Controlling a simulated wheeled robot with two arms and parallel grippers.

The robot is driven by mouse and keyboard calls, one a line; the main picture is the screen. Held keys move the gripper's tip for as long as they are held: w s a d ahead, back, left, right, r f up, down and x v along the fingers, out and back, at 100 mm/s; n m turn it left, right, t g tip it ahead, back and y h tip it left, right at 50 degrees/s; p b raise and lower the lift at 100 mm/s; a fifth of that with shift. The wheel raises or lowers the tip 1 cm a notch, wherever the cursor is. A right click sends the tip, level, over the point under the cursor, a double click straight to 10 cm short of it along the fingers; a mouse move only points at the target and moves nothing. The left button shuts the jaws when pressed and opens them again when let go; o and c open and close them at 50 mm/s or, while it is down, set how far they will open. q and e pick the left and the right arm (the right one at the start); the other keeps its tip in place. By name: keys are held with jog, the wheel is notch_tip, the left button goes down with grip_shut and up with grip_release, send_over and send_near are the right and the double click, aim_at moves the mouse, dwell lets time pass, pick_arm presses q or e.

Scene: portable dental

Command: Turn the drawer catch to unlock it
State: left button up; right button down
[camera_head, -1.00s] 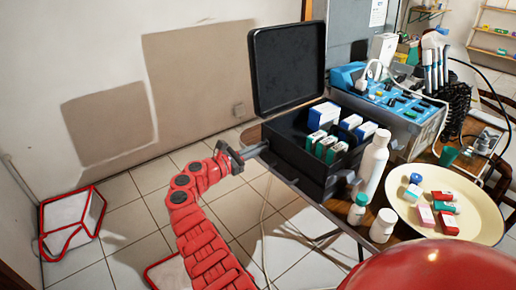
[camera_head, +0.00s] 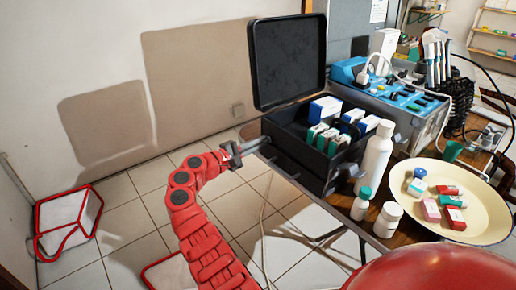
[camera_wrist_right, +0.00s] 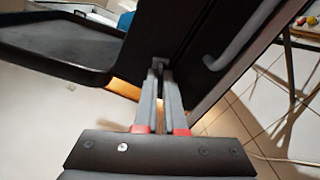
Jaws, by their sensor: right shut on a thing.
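The black case (camera_head: 283,168) with its lid raised stands on the table edge, and its drawer front faces my right gripper. My right gripper (camera_head: 262,143) reaches the case's left side, with its fingers pointing at it. In the right wrist view, the gripper (camera_wrist_right: 160,85) has its two grey fingers close together, shut on the small dark drawer catch (camera_wrist_right: 158,64) at the dark case face. The fingertips hide most of the catch. A grey bar handle (camera_wrist_right: 240,42) is to the right of the fingers. My left gripper is not in view.
Small boxes (camera_head: 325,109) fill the open case top. A white bottle (camera_head: 376,158) and smaller bottles stand close in front of it. A cream plate (camera_head: 484,222) with small boxes lies to the right. A blue-topped unit (camera_head: 390,98) stands behind.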

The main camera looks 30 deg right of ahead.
jog(key=shift+f+m+b, duration=0.2)
jog(key=shift+m+b, duration=1.25)
jog(key=shift+m, duration=0.85)
jog(key=c, duration=1)
grip_release()
jog(key=shift+r, duration=0.1)
jog(key=s+a+p, duration=0.1)
jog(key=a+p, duration=0.1)
jog(key=a, duration=1.5)
jog(key=shift+s+a, duration=0.25)
